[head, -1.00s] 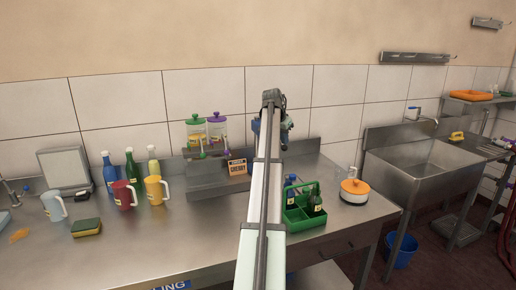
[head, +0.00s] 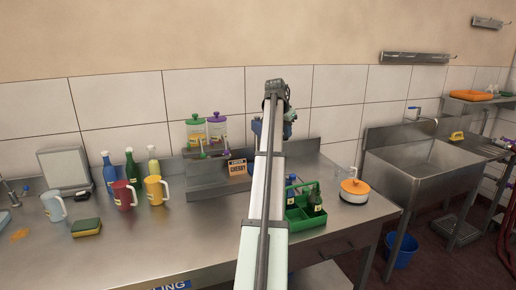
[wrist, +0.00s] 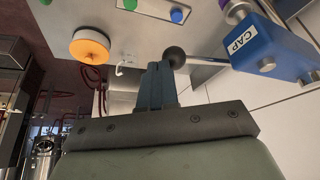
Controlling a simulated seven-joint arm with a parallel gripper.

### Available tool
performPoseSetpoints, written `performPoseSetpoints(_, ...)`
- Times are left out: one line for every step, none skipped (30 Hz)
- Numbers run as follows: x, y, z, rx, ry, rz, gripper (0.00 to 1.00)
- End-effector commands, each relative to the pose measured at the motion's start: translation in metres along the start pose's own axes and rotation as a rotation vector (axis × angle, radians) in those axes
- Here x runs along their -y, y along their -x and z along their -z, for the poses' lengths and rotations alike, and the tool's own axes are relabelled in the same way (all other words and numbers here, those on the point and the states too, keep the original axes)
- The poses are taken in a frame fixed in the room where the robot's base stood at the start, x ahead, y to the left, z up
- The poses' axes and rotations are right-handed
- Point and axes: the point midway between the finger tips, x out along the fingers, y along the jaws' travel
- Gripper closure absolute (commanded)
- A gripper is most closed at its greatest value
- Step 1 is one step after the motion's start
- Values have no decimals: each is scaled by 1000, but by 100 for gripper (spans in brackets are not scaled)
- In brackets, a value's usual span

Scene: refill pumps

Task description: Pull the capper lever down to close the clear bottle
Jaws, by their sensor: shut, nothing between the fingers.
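The blue capper (wrist: 270,50), labelled CAP, is at the upper right of the wrist view. In the head view, only a small blue part (head: 256,127) shows beside my arm. Its metal lever (wrist: 205,61) reaches left from the body to a black ball knob (wrist: 175,57). My gripper (wrist: 160,68) is shut and empty, with its fingertips close beside the knob. I cannot tell whether they touch it. I cannot make out the clear bottle; a purple and pale piece (wrist: 237,12) shows at the capper's edge. In the head view my arm hides much of this area.
A green carrier with bottles (head: 306,211) and an orange-lidded pot (head: 354,190) stand right of my arm. A steel shelf (head: 215,185) with two pump jars and a CHERRY sign (head: 237,168) stands left. Jugs and bottles stand further left.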

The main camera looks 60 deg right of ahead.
Motion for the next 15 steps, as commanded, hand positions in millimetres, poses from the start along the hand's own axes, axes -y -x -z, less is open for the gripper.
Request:
performPoseSetpoints(-2,3,0,0,0,0,100)
performPoseSetpoints(-2,4,1,-1,0,0,100)
performPoseSetpoints(-3,6,1,-1,0,1,100)
performPoseSetpoints(-4,8,1,-1,0,1,100)
performPoseSetpoints(-4,9,1,-1,0,1,100)
performPoseSetpoints(-5,10,2,0,0,1,100)
performPoseSetpoints(-5,11,2,0,0,1,100)
performPoseSetpoints(-5,11,2,0,0,1,100)
performPoseSetpoints(-5,12,2,0,0,1,100)
performPoseSetpoints(-5,12,2,0,0,1,100)
performPoseSetpoints(-5,13,3,0,0,1,100)
performPoseSetpoints(-5,14,4,0,0,1,100)
performPoseSetpoints(-5,16,4,0,0,1,100)
performPoseSetpoints(-5,17,5,0,0,1,100)
performPoseSetpoints(-5,20,6,0,0,1,100)
